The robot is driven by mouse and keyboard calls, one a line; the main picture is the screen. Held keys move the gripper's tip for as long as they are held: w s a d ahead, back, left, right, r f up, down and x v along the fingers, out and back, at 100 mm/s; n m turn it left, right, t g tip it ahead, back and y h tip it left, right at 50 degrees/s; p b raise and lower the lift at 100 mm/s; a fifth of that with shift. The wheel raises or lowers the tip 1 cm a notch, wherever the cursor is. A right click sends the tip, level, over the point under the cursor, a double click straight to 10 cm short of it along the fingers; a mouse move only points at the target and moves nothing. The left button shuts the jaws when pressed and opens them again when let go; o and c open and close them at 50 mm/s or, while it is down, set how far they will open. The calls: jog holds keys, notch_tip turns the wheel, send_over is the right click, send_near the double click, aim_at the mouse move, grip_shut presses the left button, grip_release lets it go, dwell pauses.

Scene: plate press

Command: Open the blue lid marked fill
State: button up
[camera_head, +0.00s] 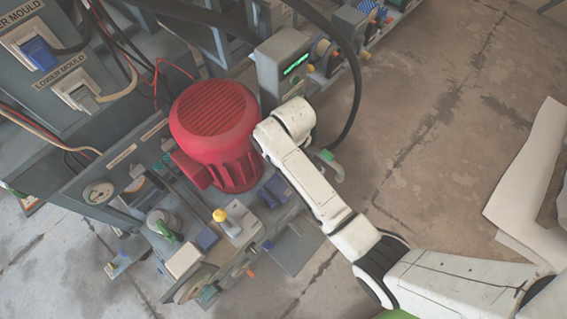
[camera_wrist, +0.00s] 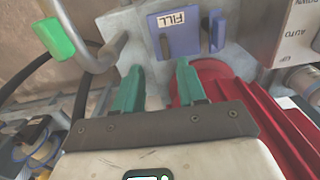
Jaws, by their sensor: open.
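The blue lid (camera_wrist: 186,42) with a white FILL label (camera_wrist: 171,19) is on a grey panel at the top of the wrist view. A smaller, separate blue piece (camera_wrist: 217,30) is just right of it. I cannot tell whether the lid is ajar. My gripper (camera_wrist: 160,72) has green fingers, spread apart with nothing between them. Its fingertips point toward the lid and appear just short of its lower edge; the exact gap is unclear. In the head view I cannot make out the gripper or the lid; my arm and the machine block that area.
A pipe with a green handle (camera_wrist: 55,40) is left of the fingers. A red ribbed motor (camera_wrist: 240,115) is close on the right; it also shows in the head view (camera_head: 213,112). An AUTO panel (camera_wrist: 291,30) is at upper right. Open floor (camera_head: 440,130) is right of the machine.

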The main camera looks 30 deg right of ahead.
jog(key=b, duration=0.3)
send_near(283, 184)
jog(key=f, duration=0.2)
jog(key=d+f, duration=0.1)
jog(key=f, duration=0.1)
jog(key=w+f, duration=0.1)
jog(key=f, duration=0.1)
jog(key=shift+d+f, duration=0.15)
jog(key=shift+d, duration=0.25)
jog(key=shift+c, duration=0.4)
grip_shut()
